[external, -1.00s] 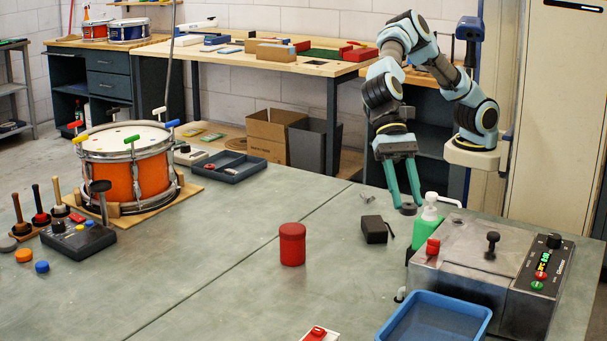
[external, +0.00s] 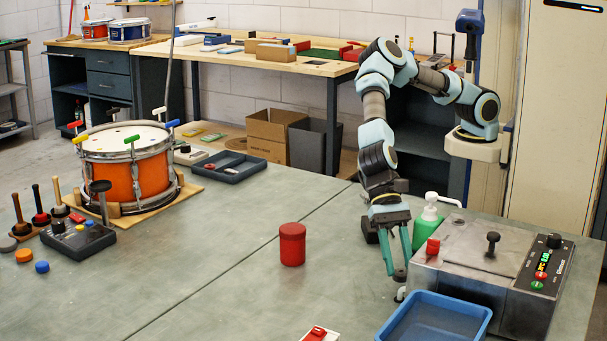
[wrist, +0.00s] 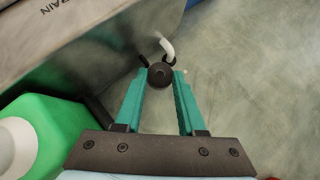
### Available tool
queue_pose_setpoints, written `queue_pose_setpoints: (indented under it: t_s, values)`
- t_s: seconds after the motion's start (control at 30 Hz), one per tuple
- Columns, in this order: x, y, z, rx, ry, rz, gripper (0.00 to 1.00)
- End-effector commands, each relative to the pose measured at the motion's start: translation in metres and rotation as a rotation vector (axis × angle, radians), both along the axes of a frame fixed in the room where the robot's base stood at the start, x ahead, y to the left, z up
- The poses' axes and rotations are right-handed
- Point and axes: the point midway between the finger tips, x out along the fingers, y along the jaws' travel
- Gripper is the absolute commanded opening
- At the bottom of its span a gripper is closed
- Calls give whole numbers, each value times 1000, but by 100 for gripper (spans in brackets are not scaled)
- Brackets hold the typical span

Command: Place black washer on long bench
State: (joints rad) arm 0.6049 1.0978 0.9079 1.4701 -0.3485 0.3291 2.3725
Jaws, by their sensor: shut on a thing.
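My gripper (external: 398,274) points down beside the left side of the metal tank, over the large green-grey table (external: 215,275). The black washer (wrist: 160,75) is a small dark disc between the two teal fingertips in the wrist view, and the fingers are shut on it. In the external view the washer is a dark spot at the fingertips, hard to make out. A long wooden-topped bench (external: 310,68) stands at the back by the wall; I cannot tell which of the two surfaces is the long bench.
The metal tank (external: 455,250) stands close right of my gripper, with a white spout (wrist: 167,47) near the fingertips. A green bottle (external: 427,232) is close by. A blue tray (external: 435,318) lies in front. A red canister (external: 292,244) and orange drum (external: 126,175) stand left.

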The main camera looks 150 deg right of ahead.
Motion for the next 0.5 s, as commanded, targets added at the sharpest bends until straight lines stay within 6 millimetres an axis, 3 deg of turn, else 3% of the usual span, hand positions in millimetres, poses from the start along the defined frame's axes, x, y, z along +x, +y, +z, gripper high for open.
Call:
queue_pose_setpoints:
  t_s: [0.17,0.5]
  values:
    - [0,0,-20,1,2,-1,0]
    - [0,0,-24,1,1,-1,0]
